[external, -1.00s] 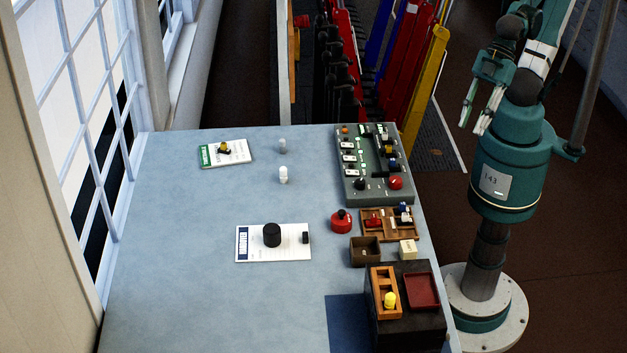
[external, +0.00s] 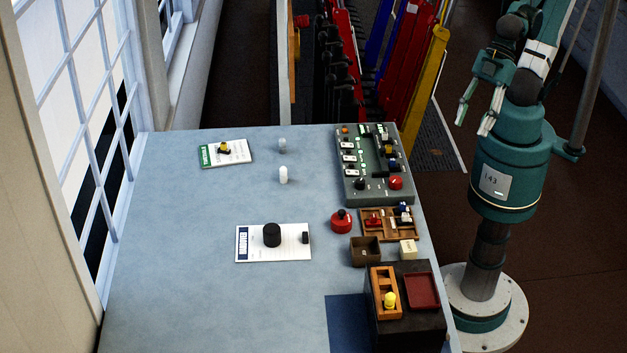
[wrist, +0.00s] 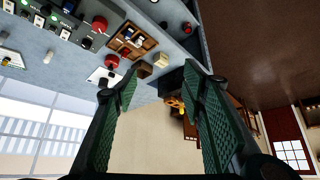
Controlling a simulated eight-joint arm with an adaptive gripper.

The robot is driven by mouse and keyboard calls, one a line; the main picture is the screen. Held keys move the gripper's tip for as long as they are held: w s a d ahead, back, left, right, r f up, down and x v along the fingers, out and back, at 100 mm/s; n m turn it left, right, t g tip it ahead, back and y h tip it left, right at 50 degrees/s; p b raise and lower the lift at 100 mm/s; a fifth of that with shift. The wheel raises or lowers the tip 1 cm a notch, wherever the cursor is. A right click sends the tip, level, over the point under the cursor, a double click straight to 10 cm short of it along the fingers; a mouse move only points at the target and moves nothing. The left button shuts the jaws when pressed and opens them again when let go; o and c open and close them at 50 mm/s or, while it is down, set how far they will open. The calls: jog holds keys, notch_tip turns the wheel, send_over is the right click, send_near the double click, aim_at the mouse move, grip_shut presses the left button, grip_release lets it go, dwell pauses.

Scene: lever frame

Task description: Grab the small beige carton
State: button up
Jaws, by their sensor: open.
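The small beige carton (external: 408,249) stands near the right edge of the blue-grey table, just right of a small dark brown open box (external: 364,252). In the wrist view the carton (wrist: 161,60) shows ahead, between and beyond the two fingertips. My gripper (external: 474,121) is open and empty, raised high at the right, off the table's side and well apart from the carton. Its two green-padded fingers (wrist: 160,80) spread wide in the wrist view.
A wooden tray (external: 373,236) with small parts and a red round knob (external: 341,221) lie near the carton. A black block (external: 421,334) bearing an orange rack and a red tray stands in front. A grey control panel (external: 350,186) is behind.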

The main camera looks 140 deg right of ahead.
jog(key=n+g+p, duration=0.2)
jog(key=n+g, duration=0.5)
jog(key=n, duration=0.2)
send_over(409, 246)
jog(key=f, duration=1.7)
jog(key=shift+s+f, duration=0.1)
jog(key=shift+s, duration=0.15)
jog(key=shift+w+f+n, duration=0.3)
jog(key=shift+w+f, duration=0.1)
jog(key=shift+f, duration=0.4)
jog(key=shift+f, duration=1.3)
